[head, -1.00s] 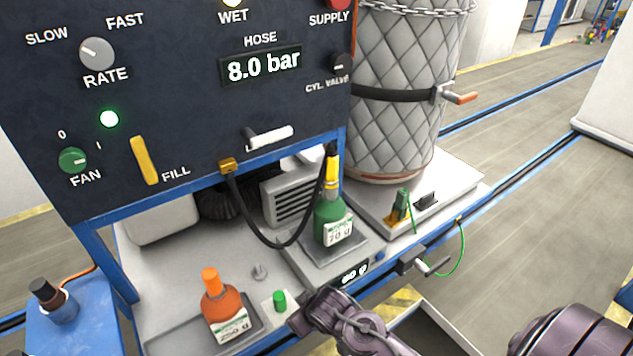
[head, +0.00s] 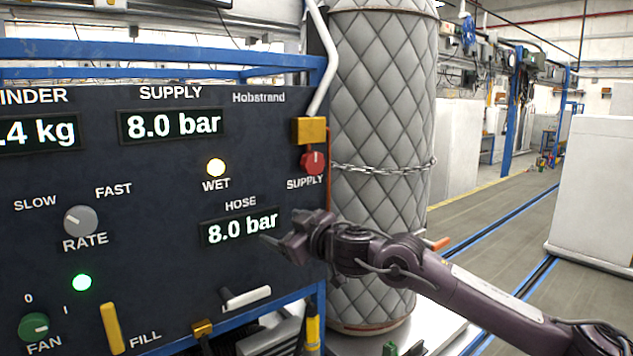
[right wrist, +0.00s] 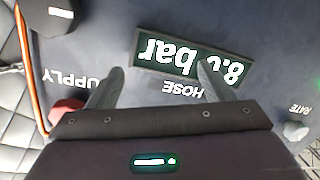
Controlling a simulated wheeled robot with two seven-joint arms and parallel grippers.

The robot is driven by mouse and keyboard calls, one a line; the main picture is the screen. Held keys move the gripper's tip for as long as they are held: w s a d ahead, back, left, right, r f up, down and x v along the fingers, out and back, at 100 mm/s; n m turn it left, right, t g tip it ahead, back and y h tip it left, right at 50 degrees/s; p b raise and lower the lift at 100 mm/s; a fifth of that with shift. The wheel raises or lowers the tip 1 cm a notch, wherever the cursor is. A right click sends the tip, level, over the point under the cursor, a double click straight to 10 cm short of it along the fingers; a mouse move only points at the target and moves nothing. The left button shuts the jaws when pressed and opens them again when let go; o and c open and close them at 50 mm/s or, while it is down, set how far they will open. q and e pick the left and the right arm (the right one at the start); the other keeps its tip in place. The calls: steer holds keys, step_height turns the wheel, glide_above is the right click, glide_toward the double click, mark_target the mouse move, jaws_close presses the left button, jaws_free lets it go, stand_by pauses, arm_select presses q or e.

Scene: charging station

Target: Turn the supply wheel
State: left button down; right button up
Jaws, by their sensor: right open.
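The red supply wheel (head: 314,162) sits on the panel's right side, below a yellow block and above the word SUPPLY. In the right wrist view the red wheel (right wrist: 67,110) shows at the left, partly hidden by my gripper. My right gripper (head: 274,242) is in front of the panel, below and left of the wheel, near the HOSE display (head: 240,228). In the right wrist view my right gripper (right wrist: 160,73) has its fingers apart, with nothing between them. My left gripper is out of view.
The dark panel (head: 130,180) also carries a rate knob (head: 80,221), a green fan knob (head: 34,326), a yellow fill lever (head: 111,328) and a white handle (head: 246,297). A quilted grey cylinder (head: 375,120) with a chain stands right of the panel. Open floor lies farther right.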

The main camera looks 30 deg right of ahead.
steer(key=m+t, duration=0.1)
steer(key=m, duration=0.1)
glide_toward(316, 164)
steer(key=w, duration=0.1)
steer(key=shift+h, duration=0.6)
steer(key=w+p, duration=0.1)
steer(key=w, duration=0.1)
steer(key=w+p, duration=0.2)
steer(key=w, duration=0.1)
steer(key=w+a+p, duration=0.1)
steer(key=w, duration=0.1)
steer(key=shift+w+a+r+p, duration=0.1)
steer(key=shift+w+a+p, duration=0.05)
steer(key=shift+p, duration=0.2)
steer(key=shift+w, duration=0.45)
steer(key=shift+f, duration=0.2)
steer(key=c, duration=1)
